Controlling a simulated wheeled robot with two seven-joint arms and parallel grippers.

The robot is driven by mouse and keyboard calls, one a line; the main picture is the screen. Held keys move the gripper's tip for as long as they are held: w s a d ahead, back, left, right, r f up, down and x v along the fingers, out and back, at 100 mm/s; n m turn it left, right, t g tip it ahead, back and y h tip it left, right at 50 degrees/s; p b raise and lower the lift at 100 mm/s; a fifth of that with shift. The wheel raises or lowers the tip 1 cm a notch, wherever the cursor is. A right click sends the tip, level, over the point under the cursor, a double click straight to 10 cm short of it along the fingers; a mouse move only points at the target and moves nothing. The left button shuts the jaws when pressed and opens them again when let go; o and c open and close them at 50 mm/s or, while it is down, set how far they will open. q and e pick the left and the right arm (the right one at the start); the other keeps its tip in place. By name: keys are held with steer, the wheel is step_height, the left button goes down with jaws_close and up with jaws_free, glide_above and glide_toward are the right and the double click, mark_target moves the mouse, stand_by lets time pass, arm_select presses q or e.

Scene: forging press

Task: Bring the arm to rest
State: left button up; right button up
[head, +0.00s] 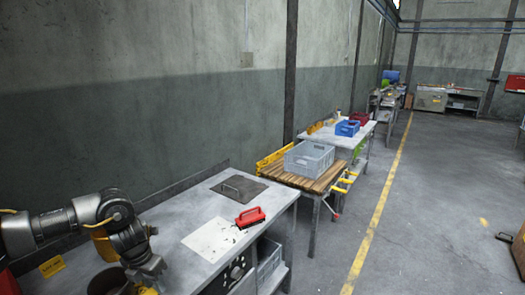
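My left arm comes in from the left with its dark grey links bent downward over the near end of the workbench (185,215). My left gripper (148,284) is at the bottom edge of the head view and is largely cut off. Its fingers cannot be made out, so I cannot tell whether it is open or shut or holds anything. My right gripper is not in view.
On the bench lie a white sheet (210,240), a red-handled tool (250,216) and a dark plate with a handle (238,188). A grey crate (309,159) stands on a wooden-topped table beyond. Open floor (440,200) lies to the right, past a yellow line.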

arm_select(q)
steer(key=s+d+f+t+h, duration=0.1)
steer(key=d+f, duration=0.2)
steer(key=d, duration=0.4)
steer(key=s+d+f+h, duration=0.1)
steer(key=d+f+h, duration=0.15)
steer(key=d, duration=0.45)
steer(key=s+d+n+t+h, duration=0.2)
steer(key=s+d+n, duration=0.3)
steer(key=d, duration=0.4)
steer(key=s+d+n+t+h, duration=0.2)
steer(key=s+d+n+t, duration=0.1)
steer(key=d+n, duration=0.45)
steer(key=s+a+f+n+g+y, duration=0.2)
steer(key=s+a+f+n+y, duration=0.2)
steer(key=s+a+n, duration=0.75)
steer(key=s+a+f+n+g+y, duration=0.2)
steer(key=s+a+f+n+y, duration=0.3)
steer(key=s+a+n, duration=0.7)
step_height(320, 180, down, 28)
steer(key=d+n+g+b, duration=0.1)
steer(key=b, duration=0.1)
steer(key=s+a+f+g+b, duration=0.1)
steer(key=s+a+f+b, duration=0.1)
steer(key=s+f, duration=1.4)
steer(key=shift+a, duration=0.5)
